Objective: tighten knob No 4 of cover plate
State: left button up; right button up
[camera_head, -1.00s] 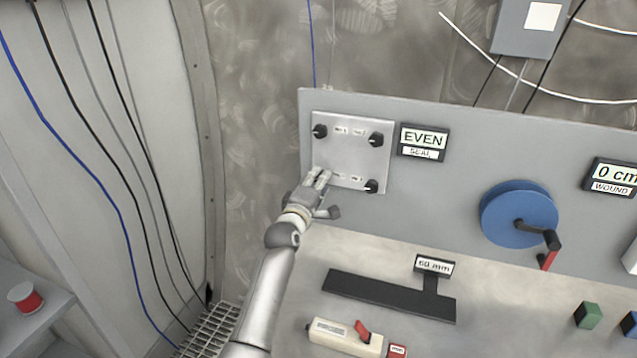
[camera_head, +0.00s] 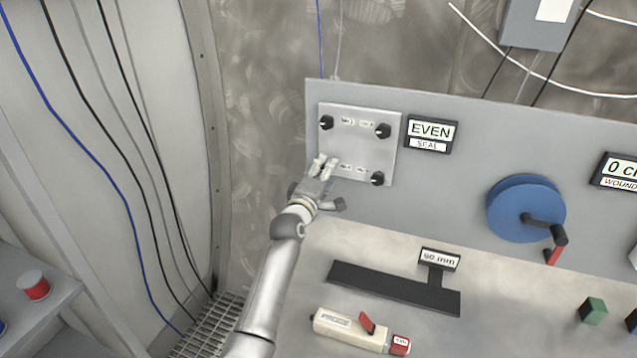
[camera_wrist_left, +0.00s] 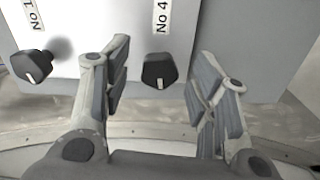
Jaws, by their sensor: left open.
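The cover plate (camera_head: 360,152) is a light grey square on the upright panel, with black knobs near its corners. Three knobs show in the head view: upper left, upper right (camera_head: 383,130) and lower right (camera_head: 377,178). The lower-left corner is hidden by my left gripper (camera_head: 325,165). In the left wrist view, knob No 4 (camera_wrist_left: 159,71) is black with a white mark, beneath its "No 4" label (camera_wrist_left: 162,14). My left gripper (camera_wrist_left: 160,78) is open, its fingers on either side of that knob with gaps on both sides. Knob No 1 (camera_wrist_left: 33,66) is outside the left finger. My right gripper is not in view.
An "EVEN SEAL" display (camera_head: 430,134) is right of the plate. A blue crank wheel (camera_head: 526,208) stands farther right. A black T-shaped bar (camera_head: 390,286) and a cream block with a red lever (camera_head: 348,329) lie on the bench below.

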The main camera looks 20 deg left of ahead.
pick_arm(q)
jog(key=s, duration=1.1)
jog(key=shift+s+a, duration=0.2)
jog(key=shift+s, duration=0.2)
